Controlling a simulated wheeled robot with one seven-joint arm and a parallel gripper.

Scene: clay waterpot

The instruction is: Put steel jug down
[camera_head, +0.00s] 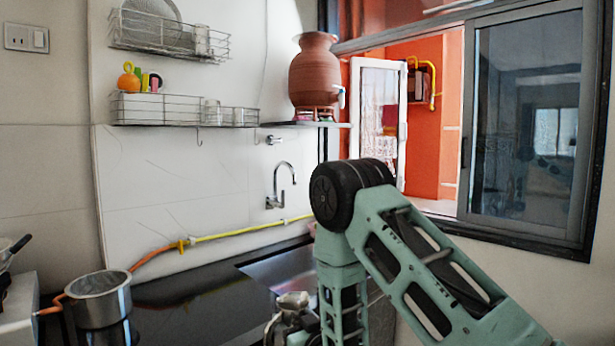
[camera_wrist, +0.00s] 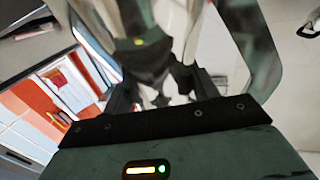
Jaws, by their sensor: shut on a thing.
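My gripper is low in the head view (camera_head: 285,325), partly cut off by the bottom edge, below my arm. A small shiny metal piece (camera_head: 292,300) shows at it, which looks like part of the steel jug. In the wrist view my gripper (camera_wrist: 165,88) is shut on the steel jug (camera_wrist: 205,45), whose bright, mirror-like surface lies between and beyond the fingers. The jug's full outline and base are hidden, and I cannot tell whether it touches the counter.
The dark counter (camera_head: 190,290) is mostly bare left of my gripper. A steel pot (camera_head: 100,300) stands at its left end. The sink (camera_head: 285,268) and tap (camera_head: 280,188) are behind my arm. A clay waterpot (camera_head: 314,75) stands on a shelf above; wire racks (camera_head: 185,108) hang left.

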